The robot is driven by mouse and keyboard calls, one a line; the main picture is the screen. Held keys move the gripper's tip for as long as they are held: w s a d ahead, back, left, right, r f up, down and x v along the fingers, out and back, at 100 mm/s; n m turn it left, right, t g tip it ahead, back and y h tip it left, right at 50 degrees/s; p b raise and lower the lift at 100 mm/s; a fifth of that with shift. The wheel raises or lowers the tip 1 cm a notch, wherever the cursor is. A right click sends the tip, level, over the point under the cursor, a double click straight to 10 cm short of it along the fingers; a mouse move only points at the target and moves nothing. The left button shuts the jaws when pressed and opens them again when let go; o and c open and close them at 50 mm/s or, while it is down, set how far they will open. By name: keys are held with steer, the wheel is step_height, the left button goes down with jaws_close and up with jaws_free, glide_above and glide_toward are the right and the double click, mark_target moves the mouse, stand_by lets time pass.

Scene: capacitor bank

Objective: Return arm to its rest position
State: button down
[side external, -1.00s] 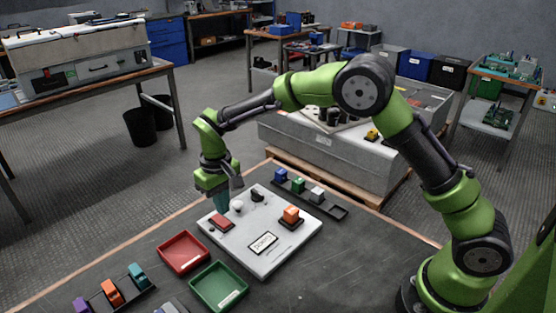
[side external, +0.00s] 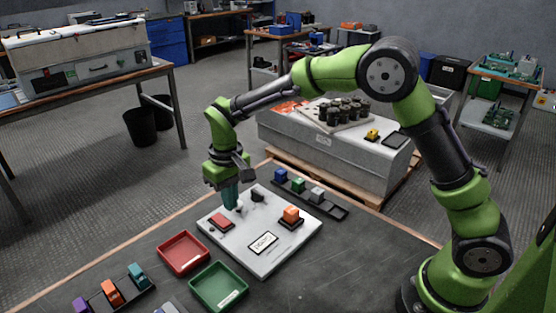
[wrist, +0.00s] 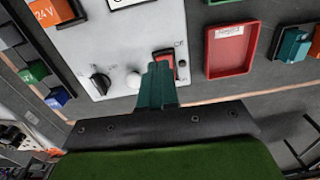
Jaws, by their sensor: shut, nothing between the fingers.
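My green arm reaches over the table from the right. My gripper (side external: 231,198) points down above the far left part of the white panel (side external: 252,262) in the side view. Its teal fingers are shut and empty. In the wrist view the shut gripper (wrist: 158,72) overlaps part of a red rocker switch (wrist: 165,57). The red switch also shows in the side view (side external: 221,222), just in front of the fingertips. A black knob (side external: 257,195) and a white round knob (wrist: 134,80) sit beside it. An orange block (side external: 291,214) sits on the panel's right part.
A red tray (side external: 183,253) and a green tray (side external: 219,287) lie in front of the panel. A black rack (side external: 325,204) with blue, green and grey blocks stands behind it. Another rack (side external: 121,294) is at the front left. The space above the table is clear.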

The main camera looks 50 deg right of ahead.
steer(key=s+d+r+m+t, duration=0.2)
steer(key=s+d+r, duration=0.3)
steer(key=s, duration=0.6)
steer(key=s+d+r+m+t+y, duration=0.1)
steer(key=s+d+r+t, duration=0.4)
steer(key=s+r, duration=0.4)
steer(key=shift+s+d+r+m+y, duration=0.15)
steer(key=shift+s+r+m+y, duration=0.2)
steer(key=shift+s, duration=0.85)
steer(key=n+g+h, duration=0.2)
steer(key=n+g, duration=0.2)
steer(key=g, duration=0.3)
glide_above(226, 224)
step_height(226, 224, down, 14)
steer(key=shift+f, duration=2.8)
